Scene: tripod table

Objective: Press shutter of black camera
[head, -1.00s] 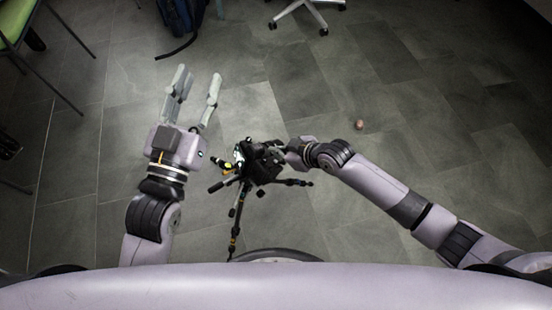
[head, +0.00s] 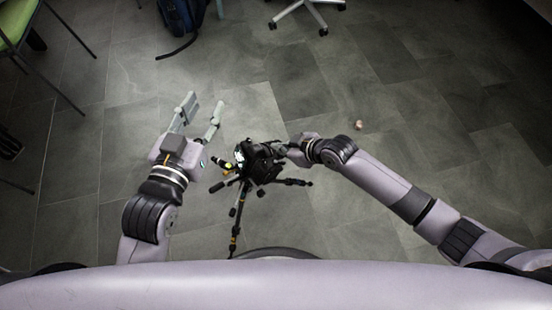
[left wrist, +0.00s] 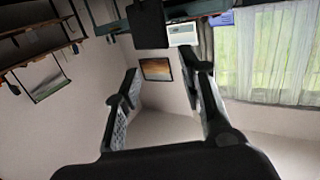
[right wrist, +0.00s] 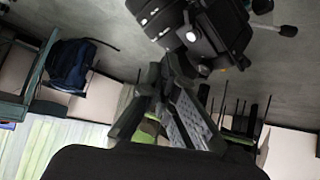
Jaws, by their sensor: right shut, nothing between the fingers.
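The black camera (head: 258,162) sits on a dark tripod (head: 238,218) in the middle of the head view. In the right wrist view the camera (right wrist: 198,28) is at the top, just beyond the fingertips. My right gripper (head: 287,148) is shut and empty at the camera's right side. In the right wrist view its fingers (right wrist: 175,85) reach close to the camera body; I cannot tell whether they touch it, and the shutter cannot be made out. My left gripper (head: 202,108) is open and empty, to the left of and beyond the camera. Its fingers also show apart in the left wrist view (left wrist: 165,85).
A blue backpack (head: 183,14), a chair base (head: 305,14) and a green chair (head: 22,30) stand at the far edge of the head view. A small round object (head: 358,124) lies on the floor to the right. The grey tiled floor is otherwise mostly clear.

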